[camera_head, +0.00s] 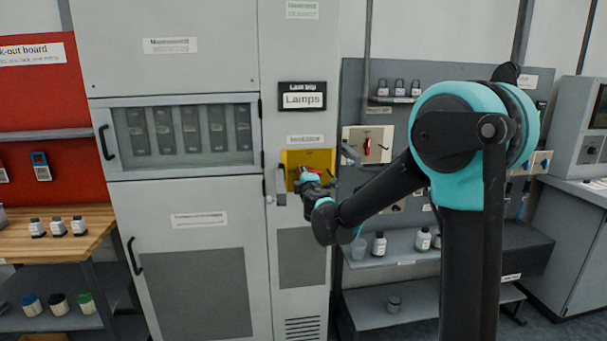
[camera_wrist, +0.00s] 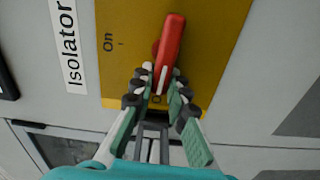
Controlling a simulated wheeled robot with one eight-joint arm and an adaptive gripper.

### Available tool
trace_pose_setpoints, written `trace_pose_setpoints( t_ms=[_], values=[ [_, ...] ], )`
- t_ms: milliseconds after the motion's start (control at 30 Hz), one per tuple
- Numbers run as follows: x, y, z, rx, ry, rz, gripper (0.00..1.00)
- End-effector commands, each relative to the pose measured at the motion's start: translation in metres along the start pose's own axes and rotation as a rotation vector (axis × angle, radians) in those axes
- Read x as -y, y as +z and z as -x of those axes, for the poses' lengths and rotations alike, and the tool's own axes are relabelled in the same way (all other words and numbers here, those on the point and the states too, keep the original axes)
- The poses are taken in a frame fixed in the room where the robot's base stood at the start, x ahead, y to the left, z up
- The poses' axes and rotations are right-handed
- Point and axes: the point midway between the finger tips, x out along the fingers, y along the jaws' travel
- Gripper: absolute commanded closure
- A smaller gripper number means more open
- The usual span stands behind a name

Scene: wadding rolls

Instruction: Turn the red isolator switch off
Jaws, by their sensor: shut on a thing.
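The isolator's yellow plate (camera_head: 320,158) is on the narrow grey cabinet door, below the "Lamps" sign. In the wrist view the yellow plate (camera_wrist: 215,40) has an "On" mark left of the red handle (camera_wrist: 171,45). A second mark beginning with "O" is partly covered by the fingers. The handle lies nearly along the picture's vertical, its top leaning slightly right. My gripper (camera_wrist: 162,84) is shut on the handle's lower end, one finger on each side. In the head view my gripper (camera_head: 310,178) is at the plate and hides most of the handle.
An "Isolator" label (camera_wrist: 68,45) sits beside the plate. Another panel with a red switch (camera_head: 367,147) is on the grey board to the right, close to my arm. Shelves with bottles (camera_head: 379,245) stand below it. A wooden bench (camera_head: 95,228) is at the left.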

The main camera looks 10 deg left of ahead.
Motion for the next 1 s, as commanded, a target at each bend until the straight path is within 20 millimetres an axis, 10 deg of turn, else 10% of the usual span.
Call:
trace_pose_setpoints(
  t_ms=[700,800,1000],
  values=[
    [0.0028,-0.0004,0.0007,-0.002,0.0,0.077,1.0],
    [0.0028,-0.0004,0.0007,-0.002,0.0,0.077,0.75],
    [0.0025,-0.0002,0.0004,-0.001,0.0,0.077,0.64]
  ],
)
